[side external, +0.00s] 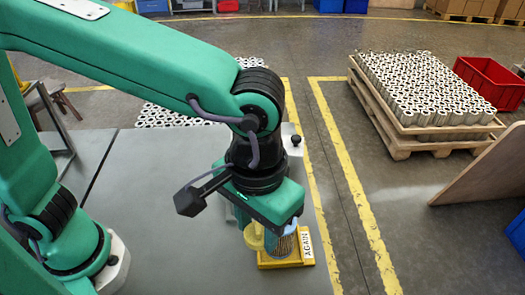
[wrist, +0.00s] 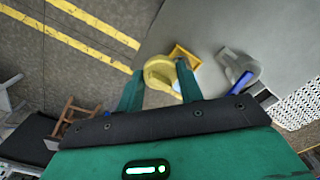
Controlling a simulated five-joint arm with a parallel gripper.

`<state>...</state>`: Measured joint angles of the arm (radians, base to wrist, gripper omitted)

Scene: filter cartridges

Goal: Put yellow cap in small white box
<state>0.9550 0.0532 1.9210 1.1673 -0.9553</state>
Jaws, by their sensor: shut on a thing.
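The yellow cap (side external: 253,237) is under my gripper in the side view, near the table's right edge. In the wrist view the yellow cap (wrist: 158,70) sits between the two green fingers of my gripper (wrist: 160,77), which is shut on it. A small white box cannot be made out clearly in either view. A pale grey-white piece (wrist: 236,66) with a blue part lies to the right of the fingers in the wrist view; its full shape is unclear.
A yellow tray (side external: 264,265) marked "AGAIN" stands beside the cap, with a blue-topped cartridge (side external: 284,246) at it. The grey table (side external: 140,230) is clear to the left. A pallet of cartridges (side external: 425,85) and a red crate (side external: 490,82) stand on the floor.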

